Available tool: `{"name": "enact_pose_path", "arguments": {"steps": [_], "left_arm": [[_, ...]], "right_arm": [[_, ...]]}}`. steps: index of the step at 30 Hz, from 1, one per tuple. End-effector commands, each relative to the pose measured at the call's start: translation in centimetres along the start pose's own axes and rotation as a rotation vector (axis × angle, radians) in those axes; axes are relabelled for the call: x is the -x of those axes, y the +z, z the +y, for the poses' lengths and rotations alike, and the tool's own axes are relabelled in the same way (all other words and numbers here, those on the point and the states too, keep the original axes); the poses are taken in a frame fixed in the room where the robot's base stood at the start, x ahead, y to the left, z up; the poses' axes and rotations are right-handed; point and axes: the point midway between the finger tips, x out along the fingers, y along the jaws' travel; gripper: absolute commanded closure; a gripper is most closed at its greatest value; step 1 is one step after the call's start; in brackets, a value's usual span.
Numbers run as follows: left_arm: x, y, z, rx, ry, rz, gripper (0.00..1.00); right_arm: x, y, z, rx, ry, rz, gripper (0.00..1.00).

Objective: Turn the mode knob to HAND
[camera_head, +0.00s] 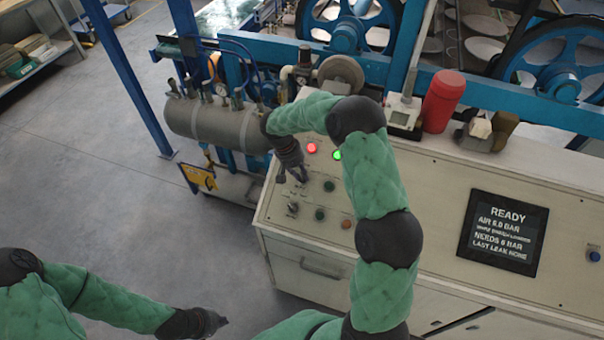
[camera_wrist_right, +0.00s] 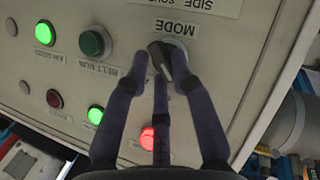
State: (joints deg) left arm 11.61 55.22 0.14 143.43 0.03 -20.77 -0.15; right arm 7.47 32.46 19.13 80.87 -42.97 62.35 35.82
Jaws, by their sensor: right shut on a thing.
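The mode knob (camera_wrist_right: 174,62) shows in the right wrist view as a dark handle on the cream panel, beside the upside-down MODE label. My right gripper (camera_wrist_right: 164,72) is shut on the knob, with its fingers on either side of it. In the head view my right gripper (camera_head: 299,177) reaches down to the sloping control panel (camera_head: 268,222) and hides the knob. I cannot read the knob's position marks. My left gripper (camera_head: 218,322) is low at the left in the head view, away from the panel; its finger opening is unclear.
The panel carries a lit red lamp (camera_head: 312,148), a lit green lamp (camera_head: 337,155), several buttons and another knob (camera_head: 293,208) near my right gripper. A display (camera_head: 502,232) reads READY. A grey tank (camera_head: 215,120) stands left of the panel. The floor at left is open.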

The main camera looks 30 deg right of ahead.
Motion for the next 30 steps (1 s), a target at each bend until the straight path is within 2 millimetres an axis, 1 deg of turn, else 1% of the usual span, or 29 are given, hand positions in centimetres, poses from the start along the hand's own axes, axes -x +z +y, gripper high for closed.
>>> {"name": "enact_pose_path", "arguments": {"steps": [1, 9, 24, 25, 26, 27, 30], "left_arm": [[-0.17, -0.01, -0.06, 0.000, 0.000, 0.000, 1.00], [-0.38, -0.02, -0.14, 0.000, 0.000, 0.000, 1.00], [-0.40, -0.02, -0.14, 0.000, 0.000, 0.000, 1.00], [-0.40, -0.02, -0.14, 0.000, 0.000, 0.000, 1.00], [-0.40, -0.02, -0.14, 0.000, 0.000, 0.000, 1.00], [-0.40, -0.02, -0.14, 0.000, 0.000, 0.000, 1.00], [-0.40, -0.02, -0.14, 0.000, 0.000, 0.000, 1.00]], "right_arm": [[-0.72, 0.68, -0.62, 0.031, 0.011, -0.020, 1.00], [-0.72, 0.73, -0.68, 0.104, 0.053, -0.022, 1.00], [-0.74, 0.74, -0.62, 0.118, 0.061, -0.024, 1.00], [-0.74, 0.74, -0.62, 0.118, 0.062, -0.024, 0.67], [-0.74, 0.75, -0.61, 0.118, 0.062, -0.024, 0.58], [-0.74, 0.72, -0.59, 0.118, 0.062, -0.023, 0.54], [-0.65, 0.61, -0.53, 0.116, 0.062, -0.019, 0.54]]}}
